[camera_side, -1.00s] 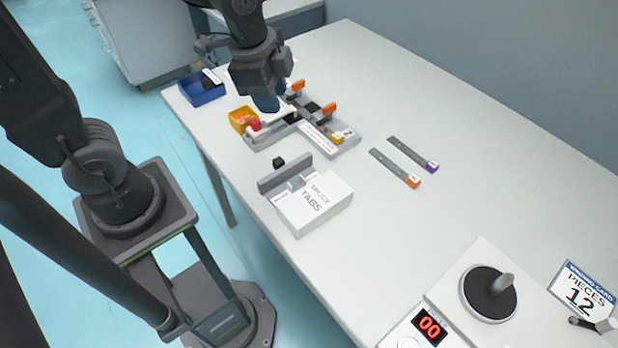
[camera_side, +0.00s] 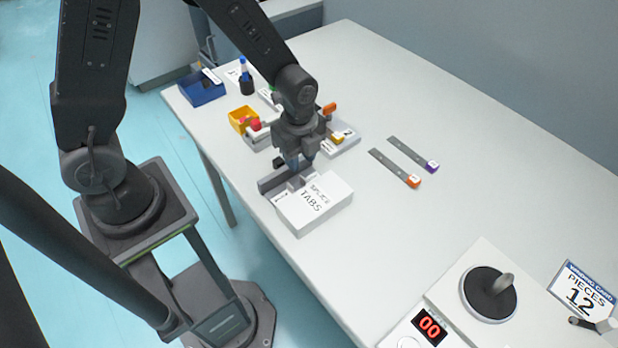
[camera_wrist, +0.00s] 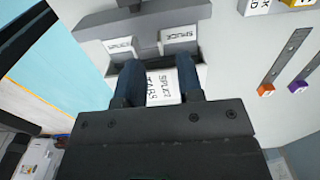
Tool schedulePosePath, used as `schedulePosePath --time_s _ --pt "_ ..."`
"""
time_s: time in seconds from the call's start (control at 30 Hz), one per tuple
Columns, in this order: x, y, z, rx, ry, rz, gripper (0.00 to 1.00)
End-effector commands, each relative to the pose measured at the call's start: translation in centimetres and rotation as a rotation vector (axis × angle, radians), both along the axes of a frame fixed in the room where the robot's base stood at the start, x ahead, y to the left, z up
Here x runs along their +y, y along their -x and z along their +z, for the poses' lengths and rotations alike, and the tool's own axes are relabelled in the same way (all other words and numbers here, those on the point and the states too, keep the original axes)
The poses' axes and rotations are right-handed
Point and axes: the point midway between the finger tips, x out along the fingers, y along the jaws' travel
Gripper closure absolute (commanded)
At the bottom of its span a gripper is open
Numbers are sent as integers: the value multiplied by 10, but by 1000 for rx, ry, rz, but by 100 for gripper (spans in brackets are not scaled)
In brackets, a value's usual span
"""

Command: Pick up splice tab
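The white dispenser box lettered SPLICE TABS (camera_side: 318,205) sits near the table's left edge, with a grey upright plate (camera_side: 268,185) along its back. A small pale splice tab (camera_side: 296,183) stands by the slot between box and plate. My gripper (camera_side: 297,165) points down just above this slot. In the wrist view my gripper (camera_wrist: 158,62) has its two dark blue fingers spread apart, with the white lettered box top (camera_wrist: 162,90) visible between them. Two white labelled faces show just beyond the fingertips. Whether the fingers touch the tab is hidden.
A grey splicing fixture with orange clamps (camera_side: 329,108) stands behind my gripper. A yellow bin (camera_side: 240,118), blue bin (camera_side: 203,90) and black cup with a blue pen (camera_side: 246,84) are farther back. Two grey strips (camera_side: 412,154) lie right. A counter (camera_side: 430,326) reads 00.

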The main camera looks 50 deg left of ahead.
Motion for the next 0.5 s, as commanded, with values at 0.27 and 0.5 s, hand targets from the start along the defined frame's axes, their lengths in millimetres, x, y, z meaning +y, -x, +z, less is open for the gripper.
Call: schedulePosePath --time_s 0.27,0.5 --pt "0 2 -28 4 0 1 66" --pt "1 2 -54 0 -2 1 66"
